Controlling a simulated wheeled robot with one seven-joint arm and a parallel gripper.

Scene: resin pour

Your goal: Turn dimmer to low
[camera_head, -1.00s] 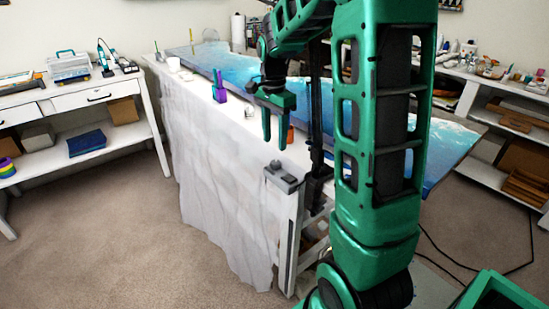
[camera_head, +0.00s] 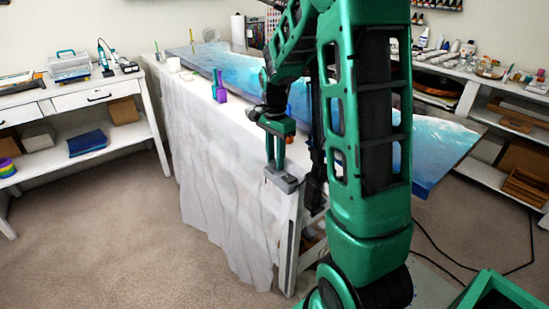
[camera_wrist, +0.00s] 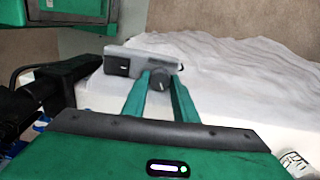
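The dimmer is a grey box (camera_head: 284,182) at the near corner of the cloth-covered table. In the wrist view the dimmer box (camera_wrist: 118,66) carries a dark round knob (camera_wrist: 161,81) with a light pointer mark and a black switch at its left. My gripper (camera_head: 275,164) points down just over the box. In the wrist view my gripper (camera_wrist: 161,76) has its two green fingers apart, with the knob showing between their tips. I cannot tell whether the fingers touch the knob.
The table's white cloth (camera_head: 225,170) hangs to the floor. A blue resin panel (camera_head: 205,60) lies on the table, with a purple bottle (camera_head: 219,88) and a white cup (camera_head: 174,65) by its edge. Shelves stand at left and right. Carpet at front left is clear.

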